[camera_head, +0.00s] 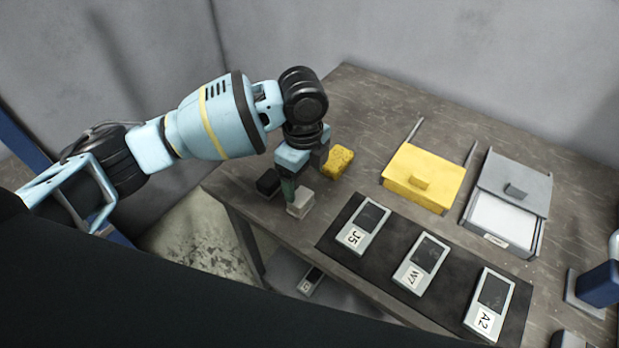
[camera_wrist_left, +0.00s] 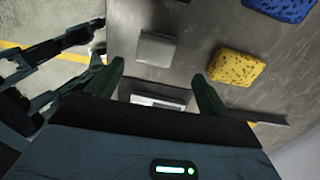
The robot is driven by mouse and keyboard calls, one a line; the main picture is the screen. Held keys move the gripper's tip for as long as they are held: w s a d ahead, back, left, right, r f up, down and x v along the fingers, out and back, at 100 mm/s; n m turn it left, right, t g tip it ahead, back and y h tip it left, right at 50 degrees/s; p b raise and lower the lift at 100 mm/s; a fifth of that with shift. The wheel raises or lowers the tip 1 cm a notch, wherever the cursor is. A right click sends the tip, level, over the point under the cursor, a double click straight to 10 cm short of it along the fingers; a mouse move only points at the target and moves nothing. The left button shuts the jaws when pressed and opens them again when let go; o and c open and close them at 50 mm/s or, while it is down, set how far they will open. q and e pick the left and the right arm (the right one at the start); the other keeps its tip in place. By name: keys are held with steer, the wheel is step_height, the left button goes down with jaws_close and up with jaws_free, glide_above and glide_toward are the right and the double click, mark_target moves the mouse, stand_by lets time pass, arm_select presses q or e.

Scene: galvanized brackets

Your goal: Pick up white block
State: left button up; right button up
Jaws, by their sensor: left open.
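The white block (camera_head: 301,203) sits on the tabletop near its left front edge in the head view. My left gripper (camera_head: 290,188) points down just behind it and partly covers it. In the left wrist view the white block (camera_wrist_left: 155,48) lies beyond the open green fingers (camera_wrist_left: 157,72), roughly in line with the gap between them. Nothing is between the fingers.
A black block (camera_head: 268,183) and a yellow sponge (camera_head: 338,161) lie close to the gripper. The left wrist view shows a blue sponge (camera_wrist_left: 284,8). A dark mat (camera_head: 332,239) holds labelled devices. Yellow (camera_head: 436,172) and grey (camera_head: 528,178) boxes stand farther right.

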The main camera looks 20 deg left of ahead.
mark_target(301, 196)
arm_select(q)
steer(key=shift+a+r, duration=0.1)
steer(key=shift+r, duration=0.15)
steer(key=shift+s+r, duration=0.1)
steer(key=shift+s, duration=0.3)
step_height(301, 196, down, 2)
steer(key=shift+f, duration=0.65)
steer(key=f, duration=0.3)
steer(key=shift+a+f, duration=0.2)
steer(key=shift+a, duration=0.1)
steer(key=shift+f, duration=0.55)
arm_select(e)
steer(key=shift+s+a+f, duration=0.1)
steer(key=shift+s+f, duration=0.1)
steer(key=shift+s, duration=0.35)
steer(key=shift+s+f, duration=0.15)
steer(key=shift+s, duration=0.4)
arm_select(q)
steer(key=shift+c, duration=0.4)
